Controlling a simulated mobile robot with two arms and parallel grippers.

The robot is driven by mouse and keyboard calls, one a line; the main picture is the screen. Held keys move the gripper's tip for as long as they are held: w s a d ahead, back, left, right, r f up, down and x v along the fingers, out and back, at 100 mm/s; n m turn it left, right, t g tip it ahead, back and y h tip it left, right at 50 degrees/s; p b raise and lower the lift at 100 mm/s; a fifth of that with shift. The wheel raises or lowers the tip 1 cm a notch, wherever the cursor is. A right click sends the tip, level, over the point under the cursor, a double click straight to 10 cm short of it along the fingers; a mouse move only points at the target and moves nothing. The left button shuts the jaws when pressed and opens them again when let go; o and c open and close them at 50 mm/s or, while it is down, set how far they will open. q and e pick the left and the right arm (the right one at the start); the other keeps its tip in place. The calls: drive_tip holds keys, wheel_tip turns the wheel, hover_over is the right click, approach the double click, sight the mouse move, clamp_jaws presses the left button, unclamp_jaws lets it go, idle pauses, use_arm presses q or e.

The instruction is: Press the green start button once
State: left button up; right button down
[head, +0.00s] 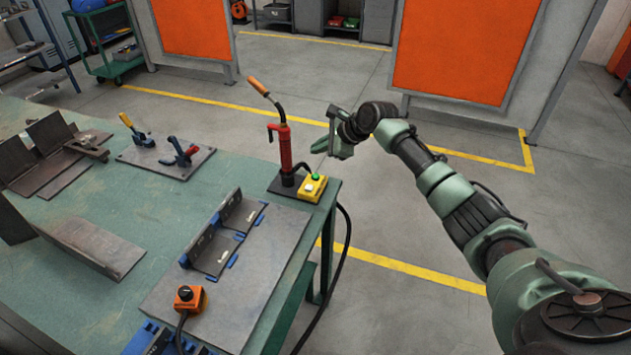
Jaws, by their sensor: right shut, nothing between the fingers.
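The green start button (315,177) sits on top of a small yellow box (311,188) at the far right corner of the green table (150,215). My right gripper (322,154) is shut and empty. Its fingertips point down and to the left, just above the button. There seems to be a small gap, but I cannot tell for sure whether they touch it. My left gripper is not in view.
A red torch (284,148) on a dark base stands left of the yellow box. An orange box with a dark button (188,298) lies on the near plate. Toggle clamps (180,153) and steel angles (92,244) stand farther left. A cable hangs by the table's right edge.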

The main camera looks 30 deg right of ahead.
drive_tip(key=b, duration=0.5)
hover_over(318, 177)
wheel_tip(318, 177, down, 4)
drive_tip(key=shift+d+f, duration=0.1)
drive_tip(key=shift+f, duration=1.2)
idle(0.6)
drive_tip(key=shift+f+p, duration=0.25)
drive_tip(key=shift+p, duration=0.25)
drive_tip(key=shift+f, duration=0.1)
